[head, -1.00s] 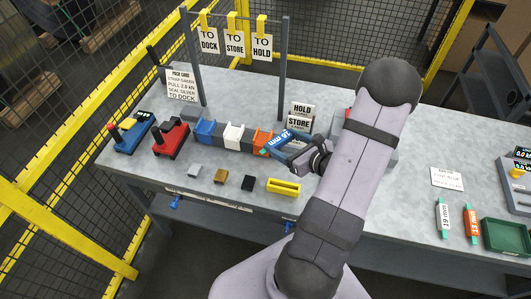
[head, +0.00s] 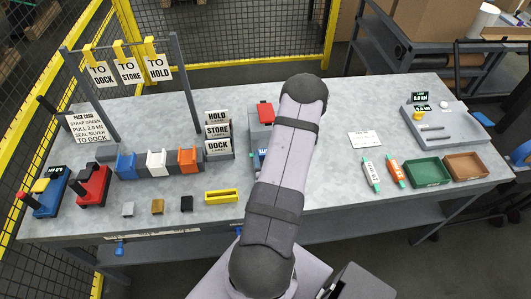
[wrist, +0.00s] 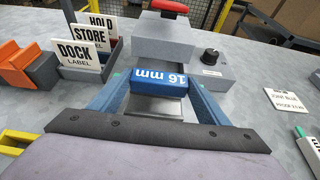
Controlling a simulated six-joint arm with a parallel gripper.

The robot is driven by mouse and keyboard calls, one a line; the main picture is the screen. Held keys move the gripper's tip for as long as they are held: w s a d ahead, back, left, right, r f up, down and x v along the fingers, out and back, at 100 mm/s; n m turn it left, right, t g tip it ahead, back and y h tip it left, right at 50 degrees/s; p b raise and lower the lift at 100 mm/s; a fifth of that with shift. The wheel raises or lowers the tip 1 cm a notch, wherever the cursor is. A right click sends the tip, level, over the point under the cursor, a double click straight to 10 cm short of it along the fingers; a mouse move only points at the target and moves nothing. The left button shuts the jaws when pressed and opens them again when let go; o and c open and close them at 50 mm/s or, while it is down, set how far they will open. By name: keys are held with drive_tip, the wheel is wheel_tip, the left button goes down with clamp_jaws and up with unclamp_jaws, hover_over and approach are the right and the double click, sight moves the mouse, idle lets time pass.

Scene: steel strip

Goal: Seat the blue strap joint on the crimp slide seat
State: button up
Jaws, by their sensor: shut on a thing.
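The blue strap joint (wrist: 172,78), marked "16 mm", is held crosswise between the two blue fingers of my gripper (wrist: 158,84). Small green tips show at its ends. It is in front of the grey crimp machine (wrist: 172,34) with a red top. A grey plate (wrist: 155,108) shows below the joint, likely the slide seat; I cannot tell if they touch. In the head view, my arm hides the gripper and most of the joint. Only a sliver of blue (head: 260,157) shows left of the arm, by the machine's red top (head: 265,113).
Label holders (head: 218,135) stand close left of the machine, with blue, white and orange blocks (head: 157,163) beyond. A yellow tray (head: 222,196) lies in front. A black dial (wrist: 211,56) is on the machine's right. Right are two straps (head: 371,174) and green and brown trays (head: 427,173).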

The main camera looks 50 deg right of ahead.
drive_tip(key=shift+a+f+b, duration=0.1)
drive_tip(key=shift+b, duration=0.2)
drive_tip(key=shift+f+b, duration=0.85)
drive_tip(key=shift+f, duration=0.05)
drive_tip(key=shift+f+b, duration=0.25)
drive_tip(key=shift+b, duration=0.15)
idle(0.7)
drive_tip(key=shift+f+b, duration=0.55)
drive_tip(key=shift+f, duration=0.05)
drive_tip(key=shift+f+b, duration=0.6)
drive_tip(key=shift+b, duration=0.3)
idle(2.1)
drive_tip(key=o, duration=1.2)
